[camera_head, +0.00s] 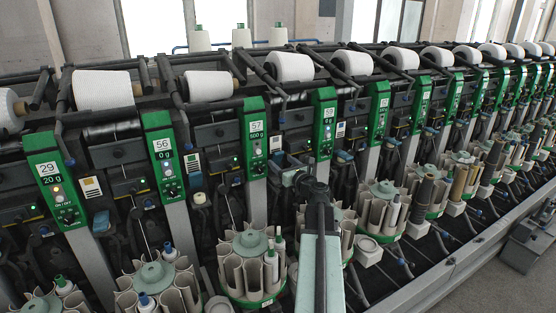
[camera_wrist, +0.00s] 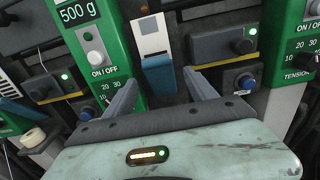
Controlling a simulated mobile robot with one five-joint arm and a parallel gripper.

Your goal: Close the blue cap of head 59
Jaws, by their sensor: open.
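In the wrist view my gripper (camera_wrist: 160,80) is open, with one grey finger on each side and nothing between them. Beyond and between the fingertips is a blue cap (camera_wrist: 158,78) under a white label plate, to the right of a green panel (camera_wrist: 92,45) reading 500 g. I see no touch between fingers and cap. That panel's head number is cut off. In the head view the panel reading 500 g is marked 57 (camera_head: 256,135). The panel to its right (camera_head: 325,115) has a number too small to read surely. My gripper there is partly hidden by my arm.
Black boxes with blue knobs (camera_wrist: 246,81) and another green panel (camera_wrist: 294,50) stand close right of the fingers. In the head view, carousels of bobbins (camera_head: 252,265) stand below the panels. White cones (camera_head: 290,66) lie along the top. A floor aisle is at right.

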